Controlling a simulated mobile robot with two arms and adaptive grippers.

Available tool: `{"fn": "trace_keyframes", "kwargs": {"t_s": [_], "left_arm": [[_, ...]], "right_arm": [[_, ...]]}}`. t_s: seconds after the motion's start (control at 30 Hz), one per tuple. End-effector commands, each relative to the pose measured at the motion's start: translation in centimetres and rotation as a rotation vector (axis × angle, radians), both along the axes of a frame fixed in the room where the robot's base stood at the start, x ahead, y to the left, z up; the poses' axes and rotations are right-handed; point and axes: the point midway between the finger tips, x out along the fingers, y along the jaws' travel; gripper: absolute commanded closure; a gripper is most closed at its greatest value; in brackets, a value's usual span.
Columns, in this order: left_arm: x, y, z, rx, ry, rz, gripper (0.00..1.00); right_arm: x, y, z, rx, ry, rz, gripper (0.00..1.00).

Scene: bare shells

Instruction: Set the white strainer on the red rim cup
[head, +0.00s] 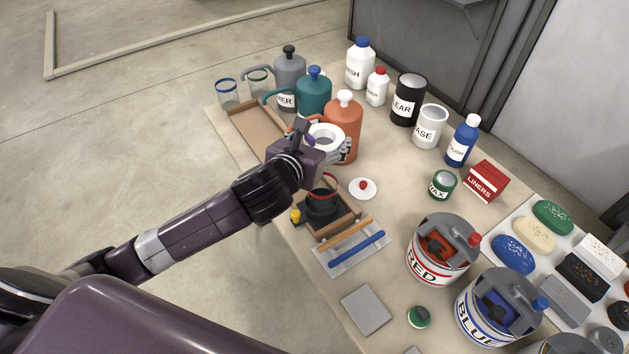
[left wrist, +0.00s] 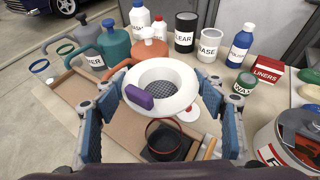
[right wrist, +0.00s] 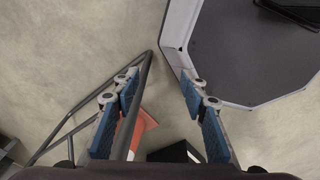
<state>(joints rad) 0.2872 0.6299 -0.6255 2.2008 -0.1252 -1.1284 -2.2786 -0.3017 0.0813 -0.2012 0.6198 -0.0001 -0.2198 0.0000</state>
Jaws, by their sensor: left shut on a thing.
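The white strainer (head: 327,131) is a round ring with a dark mesh and a purple tab; it also shows in the left wrist view (left wrist: 176,106). My left gripper (head: 322,142) is shut on it and holds it in the air. My right gripper (right wrist: 158,82) is open and empty over the floor, away from the table.
A blue rim cup (head: 227,92) and a green rim cup (head: 258,80) stand at the far left by a tray (head: 257,133). Grey, teal and orange jugs (head: 341,118) stand close behind the strainer. A white lid with a red knob (head: 363,188) lies right of the cup.

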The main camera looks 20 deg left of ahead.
Motion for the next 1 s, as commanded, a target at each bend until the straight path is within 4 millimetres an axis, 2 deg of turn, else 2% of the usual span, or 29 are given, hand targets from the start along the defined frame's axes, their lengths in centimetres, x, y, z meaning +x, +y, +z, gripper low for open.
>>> {"fn": "trace_keyframes", "kwargs": {"t_s": [0.03, 0.1, 0.33, 0.57, 0.8, 1.0], "left_arm": [[-0.2, 0.0, -1.8, 0.0, 0.009, 0.001, 0.52], [-0.1, 0.0, -3.7, 0.0, 0.007, 0.001, 0.52], [-0.1, 0.0, -9.1, -0.001, 0.004, 0.002, 0.52], [0.0, 0.1, -11.1, 0.0, -0.001, 0.002, 0.52], [0.0, 0.1, -14.6, 0.0, 0.001, 0.002, 0.52], [0.0, 0.1, -15.2, 0.001, -0.001, 0.001, 0.52]], "right_arm": [[-0.4, -0.2, -0.1, -0.003, 0.007, 0.001, 0.6], [-0.7, -0.4, -0.2, -0.005, 0.011, 0.001, 0.6], [-0.6, -0.4, -0.5, -0.005, 0.009, 0.001, 0.6], [0.2, -0.2, -0.6, -0.003, -0.002, 0.0, 0.6], [0.3, 0.4, -0.9, 0.005, -0.004, -0.004, 0.6], [0.3, 0.6, -0.9, 0.008, -0.005, -0.004, 0.6]]}}
